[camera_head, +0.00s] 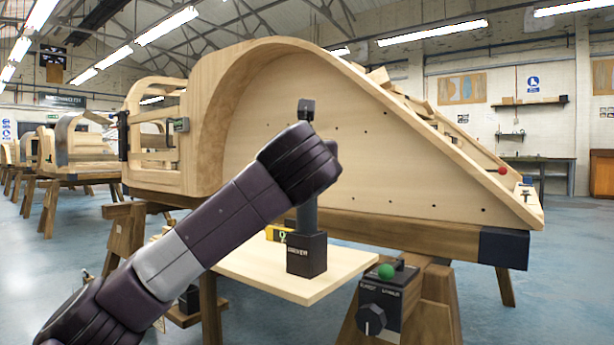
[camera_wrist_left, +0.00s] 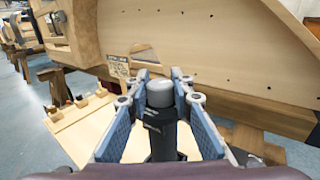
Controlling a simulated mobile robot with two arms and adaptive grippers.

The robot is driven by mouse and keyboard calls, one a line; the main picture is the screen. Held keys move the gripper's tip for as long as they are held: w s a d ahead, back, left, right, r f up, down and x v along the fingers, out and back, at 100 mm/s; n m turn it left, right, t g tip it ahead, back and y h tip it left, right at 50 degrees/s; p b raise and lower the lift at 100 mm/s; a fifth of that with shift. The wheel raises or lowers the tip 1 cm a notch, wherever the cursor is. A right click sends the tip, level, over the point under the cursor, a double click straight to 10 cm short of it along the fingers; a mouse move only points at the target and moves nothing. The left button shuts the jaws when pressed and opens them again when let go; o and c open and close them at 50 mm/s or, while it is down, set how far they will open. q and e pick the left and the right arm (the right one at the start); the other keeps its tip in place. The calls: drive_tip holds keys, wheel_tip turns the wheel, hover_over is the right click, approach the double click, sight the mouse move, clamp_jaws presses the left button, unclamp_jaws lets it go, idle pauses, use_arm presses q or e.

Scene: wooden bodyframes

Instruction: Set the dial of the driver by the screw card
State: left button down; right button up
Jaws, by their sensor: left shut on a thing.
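The driver (camera_head: 306,218) stands upright in a black block marked DRIVER (camera_head: 306,256) on the pale table board (camera_head: 345,265). In the head view my left wrist covers its middle, and my left fingers are hidden. In the left wrist view the driver shows as a dark body with a grey round cap (camera_wrist_left: 160,92). My left gripper (camera_wrist_left: 159,82) has its blue-padded fingers on both sides of it and is shut on it. A card with print (camera_wrist_left: 118,66) stands behind the driver; its print is too small to read. The dial's setting cannot be made out.
A black box with a green ball (camera_head: 386,271) and a knob (camera_head: 371,320) stands at the right of the board. The large wooden bodyframe (camera_head: 330,150) rises close behind. Several small pieces (camera_wrist_left: 92,98) lie on the board at the left in the wrist view.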

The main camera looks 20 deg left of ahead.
use_arm(q)
drive_tip(key=shift+n+g+y+b, duration=0.5)
drive_tip(key=shift+n+y+b, duration=0.25)
drive_tip(key=shift+y, duration=0.45)
drive_tip(key=c, duration=1.7)
unclamp_jaws()
drive_tip(key=shift+o, duration=0.2)
drive_tip(key=shift+s, duration=0.1)
drive_tip(key=v, duration=1.1)
drive_tip(key=shift+s+d, duration=0.3)
